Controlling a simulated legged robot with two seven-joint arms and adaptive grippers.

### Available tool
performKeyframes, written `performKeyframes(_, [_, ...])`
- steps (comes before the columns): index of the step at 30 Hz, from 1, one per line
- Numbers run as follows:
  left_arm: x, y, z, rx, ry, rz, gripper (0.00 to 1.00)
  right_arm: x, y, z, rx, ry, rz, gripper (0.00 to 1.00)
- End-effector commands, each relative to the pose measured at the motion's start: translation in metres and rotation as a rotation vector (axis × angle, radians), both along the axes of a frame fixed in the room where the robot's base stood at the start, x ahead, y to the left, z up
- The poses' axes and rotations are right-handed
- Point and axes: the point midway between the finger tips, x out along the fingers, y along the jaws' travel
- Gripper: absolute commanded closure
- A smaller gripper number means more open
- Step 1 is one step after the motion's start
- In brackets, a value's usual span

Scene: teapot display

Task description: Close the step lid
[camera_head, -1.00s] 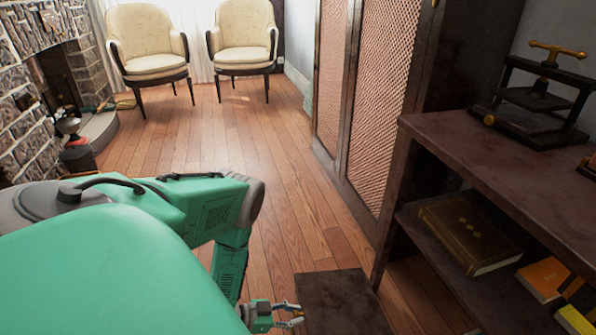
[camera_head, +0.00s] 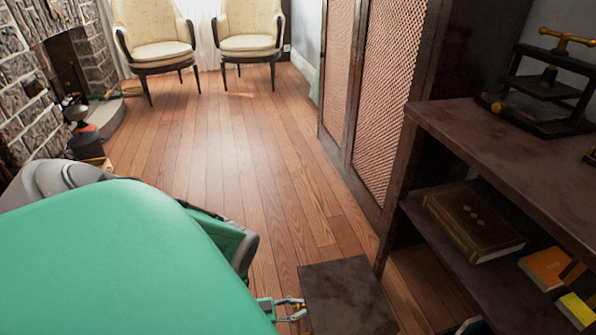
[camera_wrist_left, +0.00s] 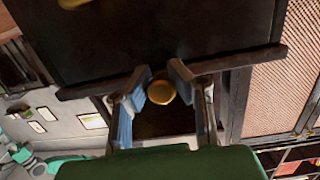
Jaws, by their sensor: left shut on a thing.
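The step lid appears to be a dark brown rectangular panel (camera_head: 345,296) low in the head view, right of my left gripper. My left gripper (camera_head: 300,309) is at its left edge. In the left wrist view a dark panel (camera_wrist_left: 165,35) fills the upper middle. A round brass knob (camera_wrist_left: 161,92) sits between the two fingers of my left gripper (camera_wrist_left: 162,84), which is shut on it. My green arm covers the lower left of the head view. How far the lid is tilted is hard to tell. My right gripper is out of view.
A dark shelf unit (camera_head: 500,150) with books and a press stands at the right, close to the panel. A cabinet with mesh doors (camera_head: 385,100) is behind it. Wooden floor (camera_head: 220,150) is clear in the middle. Two cream chairs and a stone fireplace are farther back.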

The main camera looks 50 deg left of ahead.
Motion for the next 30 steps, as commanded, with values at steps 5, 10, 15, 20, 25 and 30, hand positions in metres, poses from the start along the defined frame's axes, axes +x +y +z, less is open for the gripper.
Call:
performKeyframes(5, [-0.008,-0.002,-0.009,0.002,0.029,-0.004,1.00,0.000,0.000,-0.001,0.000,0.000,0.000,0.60])
performKeyframes(10, [-0.009,-0.002,-0.009,0.003,0.030,-0.004,0.74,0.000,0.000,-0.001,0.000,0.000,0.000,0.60])
performKeyframes(15, [-0.007,-0.001,-0.007,0.003,0.023,-0.003,0.58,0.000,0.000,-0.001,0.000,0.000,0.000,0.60])
performKeyframes(20, [-0.006,-0.001,-0.005,0.004,0.019,-0.002,0.58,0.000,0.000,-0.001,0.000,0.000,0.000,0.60])
performKeyframes(25, [-0.015,0.003,-0.004,0.005,0.020,-0.002,0.58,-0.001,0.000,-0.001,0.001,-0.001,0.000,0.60])
performKeyframes(30, [-0.044,0.017,-0.001,0.004,0.022,-0.002,0.58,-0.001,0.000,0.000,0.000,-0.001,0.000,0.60])
